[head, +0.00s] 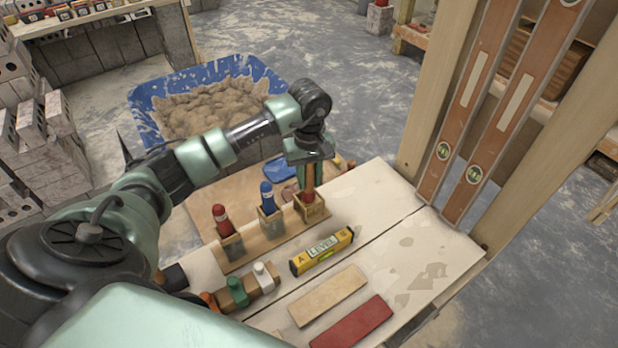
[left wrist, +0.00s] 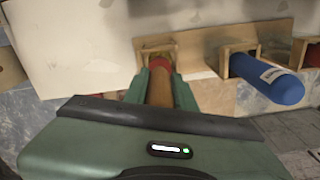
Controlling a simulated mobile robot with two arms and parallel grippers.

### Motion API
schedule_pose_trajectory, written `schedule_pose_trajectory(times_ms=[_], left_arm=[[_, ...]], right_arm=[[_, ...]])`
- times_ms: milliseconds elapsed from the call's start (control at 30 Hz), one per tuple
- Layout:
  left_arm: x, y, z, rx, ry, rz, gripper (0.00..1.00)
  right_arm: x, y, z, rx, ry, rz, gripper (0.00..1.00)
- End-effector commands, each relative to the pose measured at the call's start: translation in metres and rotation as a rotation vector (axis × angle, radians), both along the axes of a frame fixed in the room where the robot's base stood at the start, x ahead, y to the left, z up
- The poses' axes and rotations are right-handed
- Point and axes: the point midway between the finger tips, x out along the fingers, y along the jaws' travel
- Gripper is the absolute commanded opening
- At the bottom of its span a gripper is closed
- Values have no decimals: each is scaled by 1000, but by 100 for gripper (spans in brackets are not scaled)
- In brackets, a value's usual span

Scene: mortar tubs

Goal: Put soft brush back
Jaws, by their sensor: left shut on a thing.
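My left gripper (head: 309,184) is shut on a brush with a brown-orange handle (left wrist: 160,90) and a red end (left wrist: 159,65). It holds the brush upright over the right-hand wooden box (head: 313,211) of a three-box rack (head: 272,243). The red end is at the mouth of this box, which also shows in the left wrist view (left wrist: 155,48); I cannot tell how deep it sits. A blue tool (head: 267,197) stands in the middle box and a red tool (head: 222,220) in the left box. My right gripper is not in view.
A yellow level (head: 322,251) lies in front of the rack. A tan block (head: 328,296) and a red block (head: 352,324) lie nearer. A small stand with coloured pegs (head: 238,290) is at left. A blue mortar tub (head: 150,100) stands behind. The bench's right part is clear.

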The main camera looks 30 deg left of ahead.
Motion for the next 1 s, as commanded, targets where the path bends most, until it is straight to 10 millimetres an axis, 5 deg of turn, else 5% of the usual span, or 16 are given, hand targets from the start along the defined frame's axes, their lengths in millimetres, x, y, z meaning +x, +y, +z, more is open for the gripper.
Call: schedule_pose_trajectory(times_ms=[600, 633, 700, 1000], left_arm=[[0, 0, -8, 0, 0, 0, 0], [0, 0, -7, -1, -1, 0, 34], [0, 0, -7, 0, 0, 0, 51], [0, 0, -7, 0, 0, 0, 51]], right_arm=[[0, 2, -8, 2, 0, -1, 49], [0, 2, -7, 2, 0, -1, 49], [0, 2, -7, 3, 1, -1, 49], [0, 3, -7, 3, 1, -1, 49]])
